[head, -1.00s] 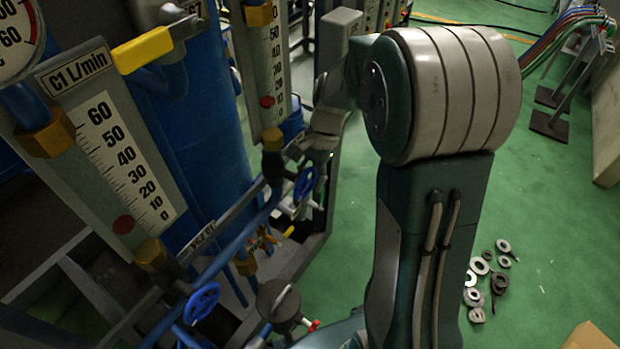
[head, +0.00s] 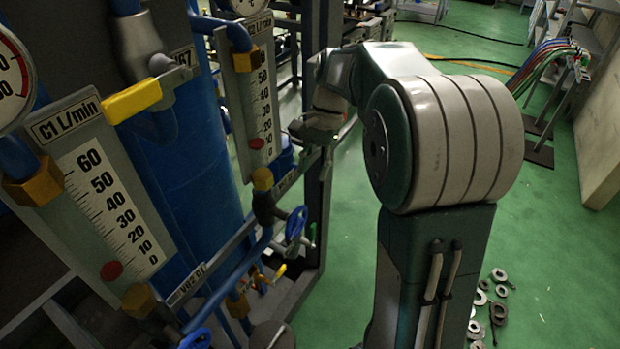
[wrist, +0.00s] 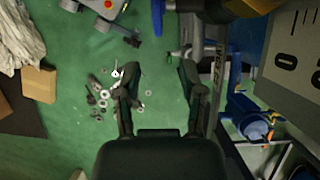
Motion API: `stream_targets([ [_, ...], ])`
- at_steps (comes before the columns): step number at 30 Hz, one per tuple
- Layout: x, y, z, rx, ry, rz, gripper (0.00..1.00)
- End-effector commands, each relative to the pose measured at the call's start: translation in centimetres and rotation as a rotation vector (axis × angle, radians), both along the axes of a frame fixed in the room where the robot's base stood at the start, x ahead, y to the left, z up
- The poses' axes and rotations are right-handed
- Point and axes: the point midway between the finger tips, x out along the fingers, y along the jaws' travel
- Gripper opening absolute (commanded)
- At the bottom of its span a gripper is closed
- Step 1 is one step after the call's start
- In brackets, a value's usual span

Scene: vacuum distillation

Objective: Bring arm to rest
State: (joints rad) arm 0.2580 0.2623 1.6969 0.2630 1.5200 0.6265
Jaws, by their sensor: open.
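My gripper (wrist: 158,80) is open and empty in the wrist view, its two dark fingers spread over green floor. In the head view my gripper (head: 316,130) is small and partly hidden by my own wrist. It is beside the rig, above a blue handwheel (head: 296,224) and apart from it. My arm is bent, with its large ribbed joint at the centre right.
Flow meter C1 (head: 105,200) and flow meter C2 (head: 257,105) stand at left before a blue tank (head: 195,150). Rig pipes and frame are close to my gripper. Loose metal rings (head: 497,300) lie on the floor. Open green floor (head: 560,240) is at right.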

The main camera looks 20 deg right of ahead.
Motion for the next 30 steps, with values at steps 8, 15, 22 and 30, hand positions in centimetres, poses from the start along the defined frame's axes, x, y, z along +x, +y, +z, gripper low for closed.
stream_targets([
  [8, 0.0, 0.0, 0.0, 0.0, 0.0, 0.0, 0.51],
  [15, -0.8, 0.5, 0.7, -0.016, -0.038, 0.031, 0.51],
  [22, -5.1, 2.6, 3.2, -0.096, -0.238, 0.212, 0.51],
  [30, -10.7, 4.4, 4.5, -0.213, -0.482, 0.462, 0.51],
])
